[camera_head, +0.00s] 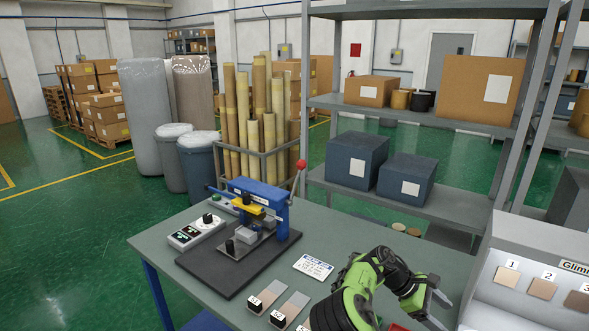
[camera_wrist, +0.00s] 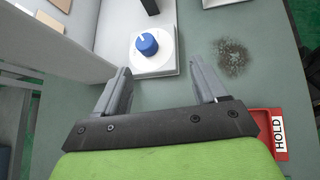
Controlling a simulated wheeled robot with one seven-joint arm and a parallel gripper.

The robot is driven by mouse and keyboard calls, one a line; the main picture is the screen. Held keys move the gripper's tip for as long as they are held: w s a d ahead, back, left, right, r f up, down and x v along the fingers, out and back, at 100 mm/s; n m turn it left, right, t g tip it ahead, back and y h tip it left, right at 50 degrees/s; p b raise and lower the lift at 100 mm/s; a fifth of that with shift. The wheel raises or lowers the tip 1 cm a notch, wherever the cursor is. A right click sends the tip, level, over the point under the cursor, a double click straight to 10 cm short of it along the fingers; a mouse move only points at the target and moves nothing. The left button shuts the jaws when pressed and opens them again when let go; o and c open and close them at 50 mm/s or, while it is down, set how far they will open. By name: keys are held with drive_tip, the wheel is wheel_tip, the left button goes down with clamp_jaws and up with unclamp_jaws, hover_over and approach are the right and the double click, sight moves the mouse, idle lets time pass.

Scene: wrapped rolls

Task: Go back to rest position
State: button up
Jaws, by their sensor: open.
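My gripper (camera_head: 437,307) is at the front right of the grey-green table (camera_head: 160,240), beside the white sample display on the right. My green and black arm reaches in from the bottom of the head view. In the wrist view my gripper (camera_wrist: 160,88) is open, with nothing between its two grey fingers. A blue knob (camera_wrist: 147,44) on a white base (camera_wrist: 152,65) lies just beyond the fingertips, apart from them.
A blue press (camera_head: 262,205) stands on a dark mat. The lit display (camera_head: 530,262) with numbered samples stands at right. A red HOLD tray (camera_wrist: 270,125) lies right of my gripper. A dark speckled stain (camera_wrist: 232,58) marks the tabletop. Grey shelves (camera_head: 440,205) stand behind the table.

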drive_tip(key=s+a+r+m+t+y, duration=0.8)
drive_tip(key=s+a+r+m+y, duration=0.1)
drive_tip(key=s+a+r, duration=0.9)
drive_tip(key=s+a+f+m+t, duration=0.1)
drive_tip(key=s+a+t, duration=0.1)
drive_tip(key=s+a, duration=0.4)
drive_tip(key=s, duration=0.4)
drive_tip(key=shift+f+y, duration=0.2)
drive_tip(key=shift+y, duration=0.2)
drive_tip(key=shift+s+m, duration=0.1)
drive_tip(key=shift+m, duration=0.2)
